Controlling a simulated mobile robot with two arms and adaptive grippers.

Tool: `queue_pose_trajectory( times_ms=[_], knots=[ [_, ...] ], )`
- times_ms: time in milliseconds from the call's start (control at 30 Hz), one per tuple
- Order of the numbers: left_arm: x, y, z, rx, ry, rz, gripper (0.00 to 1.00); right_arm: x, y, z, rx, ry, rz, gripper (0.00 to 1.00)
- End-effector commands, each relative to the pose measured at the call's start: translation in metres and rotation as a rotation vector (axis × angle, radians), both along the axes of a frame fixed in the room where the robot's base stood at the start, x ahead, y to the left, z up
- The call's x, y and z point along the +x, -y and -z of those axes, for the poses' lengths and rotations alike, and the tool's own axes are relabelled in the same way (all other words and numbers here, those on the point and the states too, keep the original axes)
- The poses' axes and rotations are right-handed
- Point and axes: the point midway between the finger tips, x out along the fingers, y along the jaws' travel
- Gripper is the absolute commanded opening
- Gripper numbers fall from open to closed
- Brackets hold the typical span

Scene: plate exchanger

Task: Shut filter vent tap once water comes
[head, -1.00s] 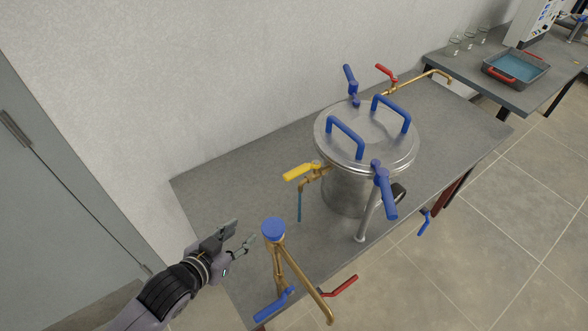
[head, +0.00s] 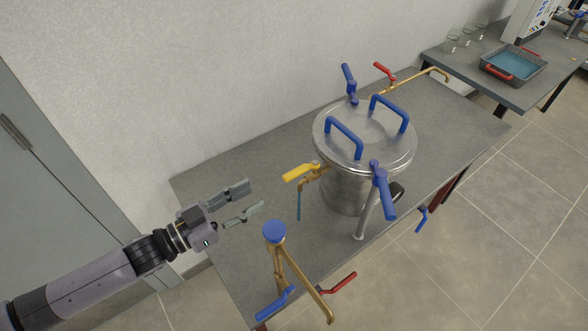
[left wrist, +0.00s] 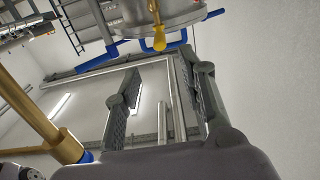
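The filter vessel (head: 365,140) is a steel pot with a lid and two blue lid handles. The vent tap with a yellow handle (head: 300,172) sits on a brass pipe at its left side. A thin blue stream (head: 299,204), seemingly water, hangs below the brass spout. My left gripper (head: 256,198) is open and empty, left of the tap and apart from it. In the left wrist view the yellow handle (left wrist: 156,36) shows beyond the open fingers (left wrist: 162,68). My right gripper is not in view.
A brass pipe with a blue cap (head: 274,232) stands close in front of my left gripper, with blue (head: 275,303) and red (head: 340,282) levers low on it. The grey table (head: 225,170) is bare at back left. A blue clamp handle (head: 384,192) juts from the vessel's front.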

Motion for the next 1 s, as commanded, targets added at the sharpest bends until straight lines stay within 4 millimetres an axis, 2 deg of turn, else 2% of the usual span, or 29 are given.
queue_pose_trajectory(
  times_ms=[33,300,500,700,1000],
  knots=[
    [0.008,0.011,-0.006,-0.004,0.005,0.002,0.38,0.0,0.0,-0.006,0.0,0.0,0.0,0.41],
    [0.042,0.059,-0.005,-0.002,0.004,0.002,0.38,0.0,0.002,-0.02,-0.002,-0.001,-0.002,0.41],
    [0.063,0.087,-0.003,0.0,0.001,0.001,0.38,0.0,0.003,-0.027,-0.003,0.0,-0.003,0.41],
    [0.073,0.101,-0.001,0.001,0.002,0.0,0.38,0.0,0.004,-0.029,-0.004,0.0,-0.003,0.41],
    [0.074,0.103,0.0,0.002,0.001,0.0,0.38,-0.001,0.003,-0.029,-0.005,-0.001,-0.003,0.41]
  ],
)
